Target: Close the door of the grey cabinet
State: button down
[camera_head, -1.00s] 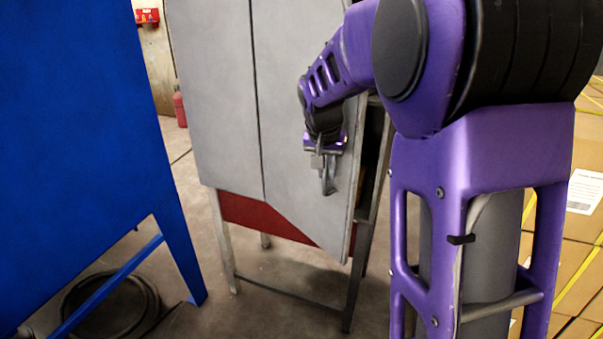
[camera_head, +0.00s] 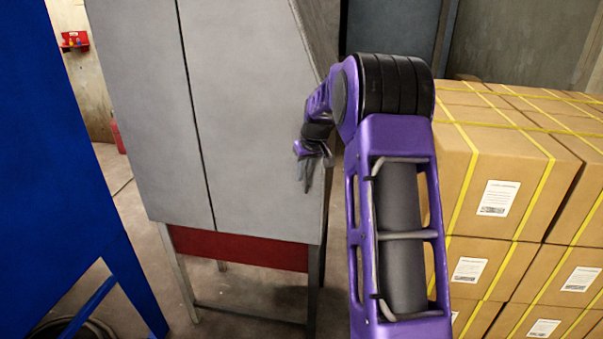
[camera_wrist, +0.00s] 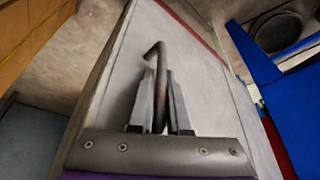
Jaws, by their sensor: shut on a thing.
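The grey cabinet (camera_head: 150,110) stands on legs, with a dark red panel (camera_head: 240,248) below its doors. Its right door (camera_head: 250,130) now lies about flush with the left one, and only a thin dark seam shows between them. My gripper (camera_head: 307,175) is at the right part of that door. In the wrist view my gripper (camera_wrist: 160,100) has its two fingers shut around a dark bent handle bar (camera_wrist: 157,62) on the grey door face. The handle is hidden by my gripper in the head view.
A large blue cabinet (camera_head: 45,150) stands close on the left. Stacked cardboard boxes (camera_head: 500,150) with yellow straps stand on the right, beside my arm. Concrete floor shows between the blue and grey cabinets.

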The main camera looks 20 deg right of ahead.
jog(key=shift+w+d+r, duration=0.15)
jog(key=shift+d+r, duration=0.05)
jog(key=shift+d, duration=0.05)
jog(key=c, duration=1.2)
grip_release()
jog(key=shift+w, duration=0.1)
jog(key=shift+o, duration=0.2)
jog(key=v, duration=1.7)
jog(key=shift+s, duration=0.25)
